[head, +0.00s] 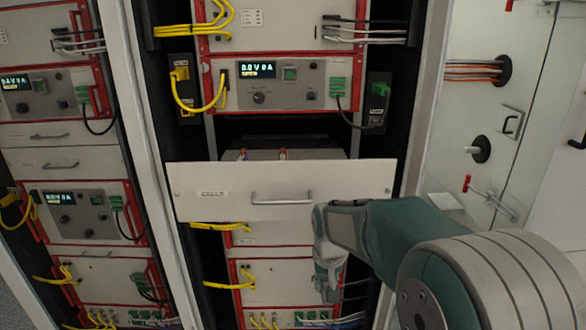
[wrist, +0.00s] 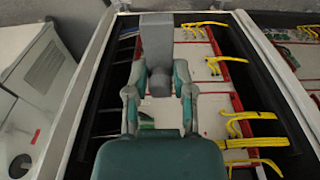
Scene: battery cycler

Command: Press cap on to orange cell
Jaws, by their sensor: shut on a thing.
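The cell drawer (head: 220,212) is pulled out of the middle rack in the head view. Inside it, an orange-topped cell (head: 283,154) shows just above the front panel, and a second small reddish top (head: 241,154) shows to its left. Most of the drawer's inside is hidden. My gripper (head: 328,285) hangs below the right part of the drawer front, pointing down. In the wrist view my gripper (wrist: 160,76) is shut on a grey piece (wrist: 156,40), a block with a rounded darker end between the fingers. I cannot tell whether this is the cap.
A bar handle (head: 281,199) is on the drawer front. Red-framed instruments (head: 290,85) with yellow and black cables sit above and below the drawer. A rack post (head: 155,150) stands at left, and a white panel with red-handled fittings (head: 485,188) is at right.

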